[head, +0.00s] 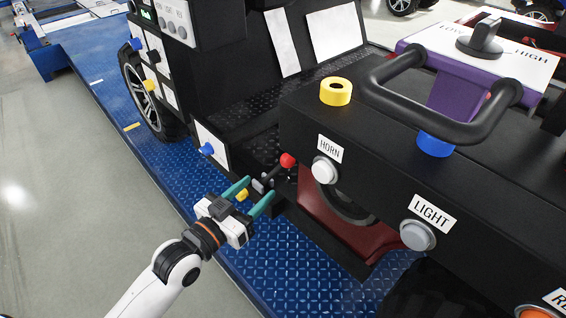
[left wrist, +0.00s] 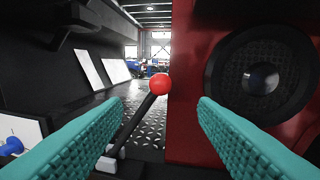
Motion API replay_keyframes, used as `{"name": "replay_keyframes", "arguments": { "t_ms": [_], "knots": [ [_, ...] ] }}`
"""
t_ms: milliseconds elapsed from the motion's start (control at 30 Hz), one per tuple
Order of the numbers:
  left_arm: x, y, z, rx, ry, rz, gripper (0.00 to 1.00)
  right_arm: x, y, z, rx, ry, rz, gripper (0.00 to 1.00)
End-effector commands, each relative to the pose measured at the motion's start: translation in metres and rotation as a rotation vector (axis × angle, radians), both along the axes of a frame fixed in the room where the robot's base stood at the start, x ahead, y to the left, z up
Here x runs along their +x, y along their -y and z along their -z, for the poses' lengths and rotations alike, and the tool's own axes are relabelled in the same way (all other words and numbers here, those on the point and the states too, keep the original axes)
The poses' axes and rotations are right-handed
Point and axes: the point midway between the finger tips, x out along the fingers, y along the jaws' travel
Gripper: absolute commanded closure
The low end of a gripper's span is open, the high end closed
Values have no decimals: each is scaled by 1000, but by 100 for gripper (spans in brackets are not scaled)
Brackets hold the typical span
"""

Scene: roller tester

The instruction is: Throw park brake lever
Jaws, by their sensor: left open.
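The park brake lever is a dark rod with a red ball knob (head: 288,160), mounted low on the side of the dark vehicle body. In the left wrist view the red knob (left wrist: 159,84) stands between and ahead of my two teal fingers, and the rod slants down to the left to a grey bracket. My left gripper (head: 259,187) is open and empty, with its fingers pointing at the lever. I cannot tell whether either finger touches the rod. My right gripper is not in view.
A HORN button (head: 324,170) and a LIGHT button (head: 418,235) are on the dark panel to the right. A yellow ring (head: 336,92) and a black handle (head: 512,97) sit above. A blue knob (head: 207,149) is left of the lever. The blue platform (head: 262,250) lies below.

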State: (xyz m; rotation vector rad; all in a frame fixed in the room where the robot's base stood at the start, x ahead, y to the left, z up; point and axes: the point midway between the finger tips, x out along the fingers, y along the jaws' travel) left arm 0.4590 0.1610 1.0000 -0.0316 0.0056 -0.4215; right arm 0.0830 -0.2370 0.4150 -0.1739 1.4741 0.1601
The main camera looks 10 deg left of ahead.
Motion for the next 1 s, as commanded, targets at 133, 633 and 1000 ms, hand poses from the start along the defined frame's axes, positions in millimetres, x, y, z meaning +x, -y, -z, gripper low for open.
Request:
{"name": "replay_keyframes", "arguments": {
  "t_ms": [133,633,1000],
  "knots": [
    [28,12,-3,-2,2,-1,47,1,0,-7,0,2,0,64],
    [92,41,0,1,-1,0,47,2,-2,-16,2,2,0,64],
    [93,42,0,1,0,1,58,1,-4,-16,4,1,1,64]
  ]
}}
